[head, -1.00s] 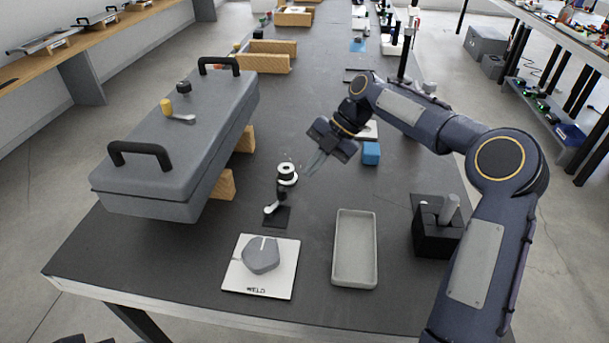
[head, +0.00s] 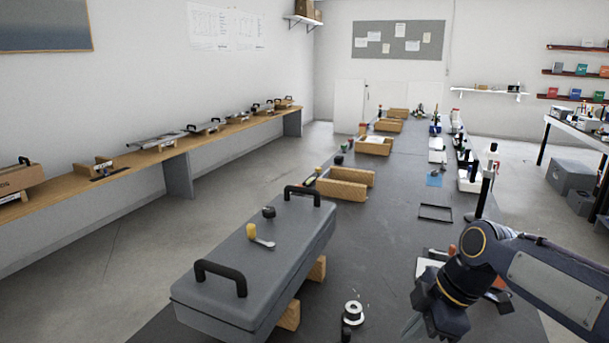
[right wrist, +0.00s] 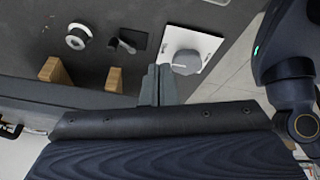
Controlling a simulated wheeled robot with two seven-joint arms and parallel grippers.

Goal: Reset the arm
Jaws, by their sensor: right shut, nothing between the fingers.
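My right arm (head: 560,275) comes in from the right in the head view. My right gripper (head: 412,326) is low in that view, to the right of a white spool (head: 352,312) and apart from it. Its fingers are cut by the lower edge. In the right wrist view my right gripper (right wrist: 158,82) has its fingers together and empty, seen against the table. My left gripper is in neither view.
A grey chassis (head: 265,250) with black handles rests on wooden blocks (head: 290,316) at the left of the dark table (head: 385,220). The wrist view shows a white plate (right wrist: 208,42) with a grey knob (right wrist: 187,62). A black upright post (head: 485,192) stands near the arm.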

